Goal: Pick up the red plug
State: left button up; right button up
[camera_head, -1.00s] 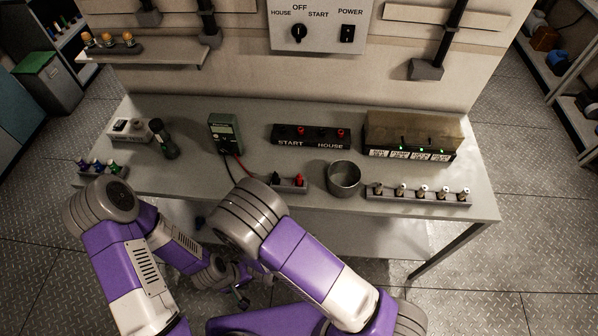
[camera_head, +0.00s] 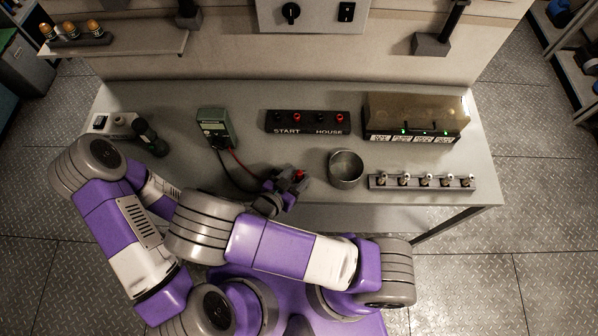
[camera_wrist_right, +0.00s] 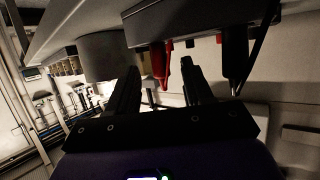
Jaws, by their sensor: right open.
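The red plug (camera_head: 300,174) sits in a small holder at the front of the table. A red lead runs from the meter toward this spot. In the right wrist view the red plug (camera_wrist_right: 162,62) shows between my two fingertips, with a black plug (camera_wrist_right: 236,55) to its right, outside the fingers. My right gripper (camera_head: 288,184) is at the holder in the head view and covers most of it. In the wrist view my right gripper (camera_wrist_right: 160,75) is open; contact with the plug cannot be told. My left gripper is hidden.
A green meter (camera_head: 216,128) stands behind and left. A round metal cup (camera_head: 345,168) stands close right of the holder, with a rack of several connectors (camera_head: 420,183) beyond it. A START/HOUSE terminal block (camera_head: 307,122) and a lit box (camera_head: 415,118) stand at the back.

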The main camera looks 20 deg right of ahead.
aim_at(298, 175)
jog(key=x, duration=0.4)
jog(key=shift+w+f, duration=0.1)
grip_shut()
